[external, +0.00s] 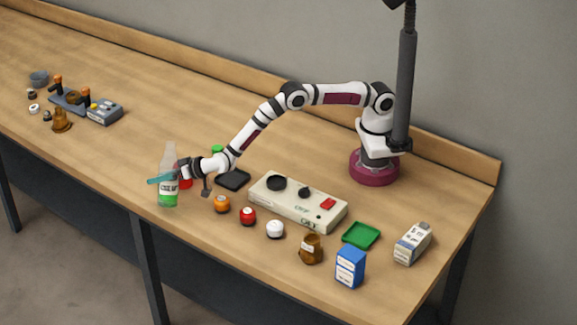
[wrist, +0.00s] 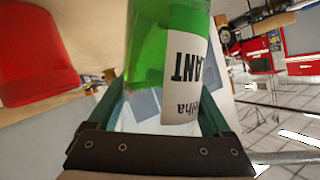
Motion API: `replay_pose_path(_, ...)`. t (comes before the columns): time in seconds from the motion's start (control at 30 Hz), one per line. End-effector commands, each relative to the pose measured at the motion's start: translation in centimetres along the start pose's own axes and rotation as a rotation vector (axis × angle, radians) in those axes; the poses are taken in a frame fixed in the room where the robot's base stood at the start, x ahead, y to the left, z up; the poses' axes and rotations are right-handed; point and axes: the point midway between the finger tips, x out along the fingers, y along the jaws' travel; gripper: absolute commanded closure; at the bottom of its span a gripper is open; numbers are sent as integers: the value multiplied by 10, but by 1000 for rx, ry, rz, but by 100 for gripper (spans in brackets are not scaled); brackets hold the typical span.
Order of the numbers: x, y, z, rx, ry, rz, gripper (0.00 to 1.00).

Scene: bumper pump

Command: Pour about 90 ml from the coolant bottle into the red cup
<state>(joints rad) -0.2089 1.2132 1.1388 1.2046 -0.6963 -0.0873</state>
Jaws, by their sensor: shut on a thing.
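The coolant bottle (external: 168,190) is clear, with green liquid in its lower part and a white label. It looks upright near the table's front edge; I cannot tell whether its base touches the table. My gripper (external: 164,179) is shut around its middle with teal fingers. In the wrist view the bottle (wrist: 165,45) fills the space between the fingers (wrist: 157,108), its label upside down. The red cup (external: 186,182) is just right of the bottle, mostly hidden by my gripper. It also shows in the wrist view (wrist: 35,55) at upper left, apart from the bottle.
A black tray (external: 233,180), a green-topped thing (external: 217,150) and orange (external: 222,204), red (external: 248,216) and white (external: 275,229) round items lie to the right. Beyond are a beige control box (external: 297,202), brown jar (external: 311,249) and blue box (external: 350,267).

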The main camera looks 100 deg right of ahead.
Motion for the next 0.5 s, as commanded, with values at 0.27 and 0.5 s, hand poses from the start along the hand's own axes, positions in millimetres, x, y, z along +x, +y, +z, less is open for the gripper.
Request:
replay_pose_path(0.27, 1, 2, 1, 161, -11, -67, 96)
replay_pose_path(0.5, 3, 1, 7, 306, -23, -127, 96)
